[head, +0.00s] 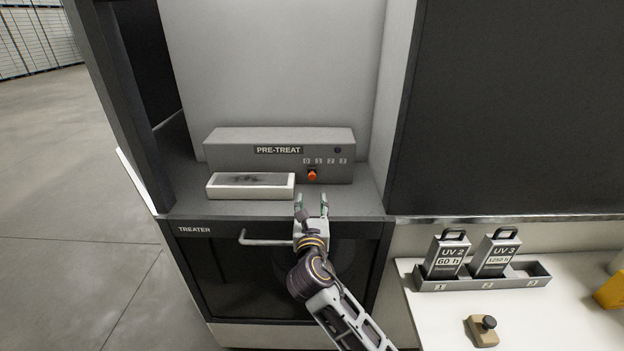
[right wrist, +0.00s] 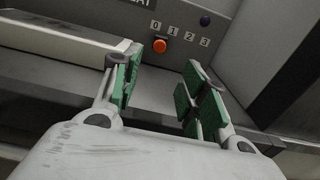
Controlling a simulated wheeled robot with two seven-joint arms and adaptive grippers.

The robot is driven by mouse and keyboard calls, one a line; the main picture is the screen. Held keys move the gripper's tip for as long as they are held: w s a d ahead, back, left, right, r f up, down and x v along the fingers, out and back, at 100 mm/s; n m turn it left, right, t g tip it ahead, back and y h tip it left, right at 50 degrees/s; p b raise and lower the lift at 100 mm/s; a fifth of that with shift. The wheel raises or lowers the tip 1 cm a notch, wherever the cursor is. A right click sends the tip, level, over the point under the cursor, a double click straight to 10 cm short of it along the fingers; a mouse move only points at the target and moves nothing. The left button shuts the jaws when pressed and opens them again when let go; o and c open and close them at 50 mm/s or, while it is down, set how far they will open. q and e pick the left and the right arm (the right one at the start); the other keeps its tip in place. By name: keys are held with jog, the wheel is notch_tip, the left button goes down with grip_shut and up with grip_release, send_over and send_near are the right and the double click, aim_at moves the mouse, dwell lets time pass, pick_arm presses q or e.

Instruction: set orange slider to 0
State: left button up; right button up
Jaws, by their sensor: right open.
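The orange slider (head: 312,175) is a small orange knob low on the front of the grey PRE-TREAT box (head: 230,150). It stands below the labels 0, 1, 2, 3, and appears about under the 1 in the head view. It also shows in the right wrist view (right wrist: 160,46), just ahead of the left finger, below the 0 and 1 labels. My right gripper (head: 312,207) is open and empty at the front edge of the shelf, short of the slider and apart from it. Its green finger pads (right wrist: 160,95) show in the right wrist view. My left gripper is not in view.
A white-rimmed tray (head: 250,193) stands left of the slider. A dark blue button (head: 337,150) is on the box. The treater's handle (head: 265,241) is below the shelf. At right, a rack (head: 480,284) holds UV 2 and UV 3 blocks; a stamp-like object (head: 482,334) lies in front.

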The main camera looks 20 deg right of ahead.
aim_at(312, 177)
jog(key=shift+p+x, duration=0.6)
jog(key=shift+x, duration=6.15)
grip_shut()
